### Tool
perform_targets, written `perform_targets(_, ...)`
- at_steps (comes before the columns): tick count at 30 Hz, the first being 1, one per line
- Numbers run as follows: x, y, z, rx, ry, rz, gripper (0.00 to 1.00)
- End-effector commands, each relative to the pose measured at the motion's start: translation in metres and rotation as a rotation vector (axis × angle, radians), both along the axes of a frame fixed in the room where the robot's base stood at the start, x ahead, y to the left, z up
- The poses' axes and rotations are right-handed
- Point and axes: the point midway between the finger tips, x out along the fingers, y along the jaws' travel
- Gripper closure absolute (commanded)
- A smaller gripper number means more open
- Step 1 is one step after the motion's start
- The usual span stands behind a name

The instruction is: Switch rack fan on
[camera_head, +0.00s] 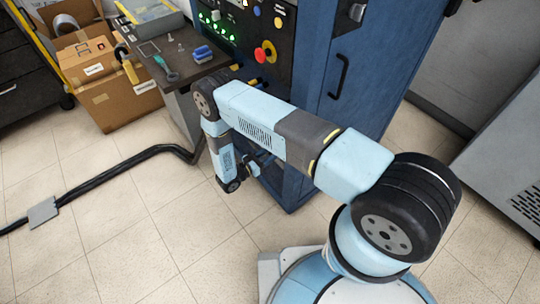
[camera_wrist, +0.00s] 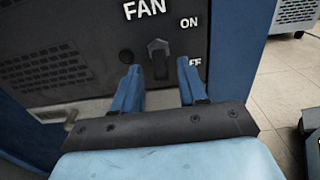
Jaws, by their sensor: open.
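The rack fan switch (camera_wrist: 158,48) is a dark toggle on the black panel under the white FAN label (camera_wrist: 145,10). Its lever appears to point downward. ON is printed to its upper right; OFF, at its lower right, is partly hidden by a finger. My gripper (camera_wrist: 159,67) is open, with one blue finger on each side of the switch's lower part. Whether either finger touches the lever I cannot tell. In the head view my arm reaches down before the blue rack cabinet (camera_head: 375,65) and hides the switch.
The cabinet's upper panel has a red knob (camera_head: 265,53) and green lights. A side table (camera_head: 158,62), cardboard boxes (camera_head: 120,100) and a floor cable (camera_head: 110,178) lie left.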

Motion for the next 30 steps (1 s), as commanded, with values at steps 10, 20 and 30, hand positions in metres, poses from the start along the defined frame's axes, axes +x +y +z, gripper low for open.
perform_targets(10,0.000,0.000,0.000,0.000,0.000,0.000,0.89)
perform_targets(20,0.002,-0.007,0.000,0.001,-0.002,-0.003,1.00)
perform_targets(30,0.002,0.000,0.006,0.078,0.048,-0.004,1.00)
